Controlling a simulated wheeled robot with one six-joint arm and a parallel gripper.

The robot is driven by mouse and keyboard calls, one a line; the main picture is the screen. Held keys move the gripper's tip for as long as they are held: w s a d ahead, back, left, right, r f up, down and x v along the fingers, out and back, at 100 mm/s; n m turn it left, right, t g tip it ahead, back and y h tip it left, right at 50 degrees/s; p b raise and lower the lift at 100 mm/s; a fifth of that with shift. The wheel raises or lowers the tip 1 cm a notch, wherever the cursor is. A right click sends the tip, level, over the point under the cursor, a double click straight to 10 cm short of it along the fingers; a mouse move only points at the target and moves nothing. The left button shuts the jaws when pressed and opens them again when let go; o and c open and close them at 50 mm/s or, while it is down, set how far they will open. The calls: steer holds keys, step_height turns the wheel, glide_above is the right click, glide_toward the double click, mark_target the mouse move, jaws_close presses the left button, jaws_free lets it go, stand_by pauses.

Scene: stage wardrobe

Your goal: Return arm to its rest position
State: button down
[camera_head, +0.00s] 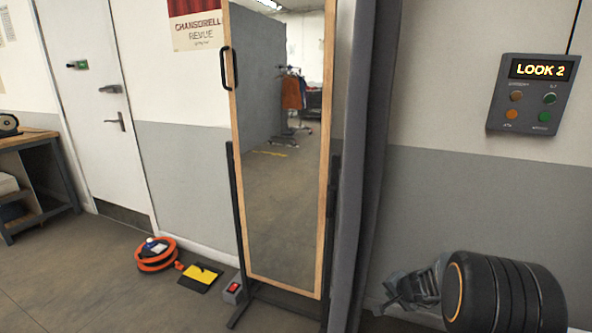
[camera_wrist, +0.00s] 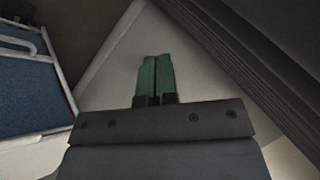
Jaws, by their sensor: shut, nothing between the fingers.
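My gripper (camera_wrist: 154,78) shows in the wrist view with its two green fingers pressed together and nothing between them. A pale surface lies behind the fingertips. In the head view, part of my arm shows at the lower right as a dark rounded link with an orange ring. I cannot make out the fingertips clearly in that view.
A tall wood-framed mirror (camera_head: 285,190) stands at centre beside a grey curtain (camera_head: 361,150). A "LOOK 2" panel (camera_head: 530,95) hangs on the right wall. An orange cable reel (camera_head: 156,264) lies on the floor. A blue panel (camera_wrist: 30,95) is left in the wrist view.

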steer(key=s+a+r+n+y+p, duration=0.1)
steer(key=s+a+r+n+p, duration=0.1)
steer(key=a+r, duration=0.35)
steer(key=s+a+r+n+p, duration=0.2)
steer(key=s+r, duration=0.1)
steer(key=r, duration=0.5)
steer(key=s+a+r+n+g+h+p, duration=0.1)
steer(key=s+a+r+n+g+p, duration=0.1)
steer(key=s+r+p, duration=0.3)
steer(key=s+a+r+n+g+h+p, duration=0.1)
steer(key=s+a+r+n+p, duration=0.2)
steer(key=s+r+p, duration=0.3)
steer(key=s+r+n, duration=0.1)
steer(key=s+r, duration=0.4)
steer(key=s, duration=0.3)
steer(key=shift+a+r+g, duration=0.15)
steer(key=shift+r+g, duration=0.1)
steer(key=shift+g, duration=0.15)
